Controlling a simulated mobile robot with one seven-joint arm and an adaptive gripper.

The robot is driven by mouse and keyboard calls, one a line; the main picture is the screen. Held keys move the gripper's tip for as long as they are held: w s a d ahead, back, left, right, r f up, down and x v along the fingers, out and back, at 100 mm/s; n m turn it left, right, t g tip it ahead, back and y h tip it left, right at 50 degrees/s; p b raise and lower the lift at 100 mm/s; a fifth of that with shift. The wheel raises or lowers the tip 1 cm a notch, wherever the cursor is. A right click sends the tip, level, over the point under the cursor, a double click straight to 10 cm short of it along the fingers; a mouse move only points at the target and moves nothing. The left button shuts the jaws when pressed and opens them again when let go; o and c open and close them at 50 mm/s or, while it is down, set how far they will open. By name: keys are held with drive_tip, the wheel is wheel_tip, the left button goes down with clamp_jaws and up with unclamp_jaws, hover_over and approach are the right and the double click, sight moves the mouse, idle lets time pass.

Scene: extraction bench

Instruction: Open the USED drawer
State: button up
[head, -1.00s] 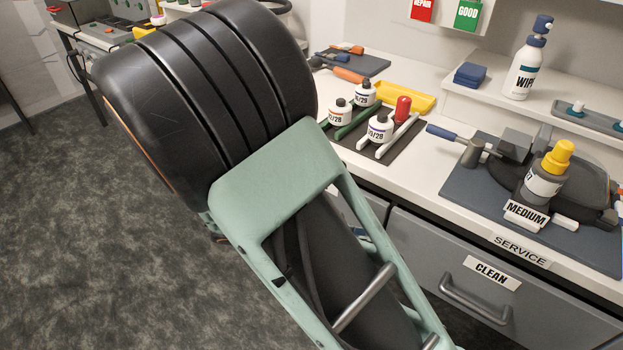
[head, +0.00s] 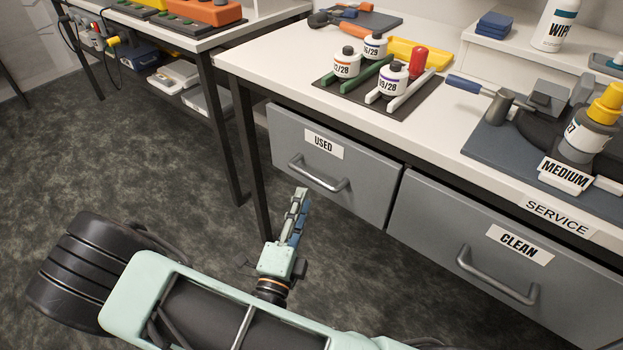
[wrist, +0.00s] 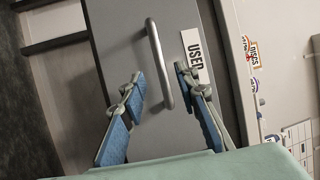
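The USED drawer (head: 360,180) is a grey front under the bench, with a white USED label (head: 324,144) and a silver bar handle (head: 318,174). It looks shut. My gripper (head: 299,205) is in front of it, just below the handle in the head view. In the wrist view my gripper (wrist: 160,85) is open, with one blue-padded finger on each side of the handle (wrist: 160,65). The handle lies nearer the right finger, by the USED label (wrist: 194,58). I cannot tell how far the fingertips are from the drawer front.
The CLEAN drawer (head: 500,270) with its own handle is to the right. Bottles on a dark mat (head: 409,120) and a MEDIUM bottle (head: 588,130) stand on the bench top. A black table leg (head: 240,150) stands left of the USED drawer. The floor (head: 150,170) in front is clear.

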sight(311, 175)
drive_tip(key=b+x, duration=0.1)
drive_tip(key=x, duration=0.7)
drive_tip(key=shift+c, duration=0.3)
drive_tip(key=shift+s, duration=0.1)
clamp_jaws()
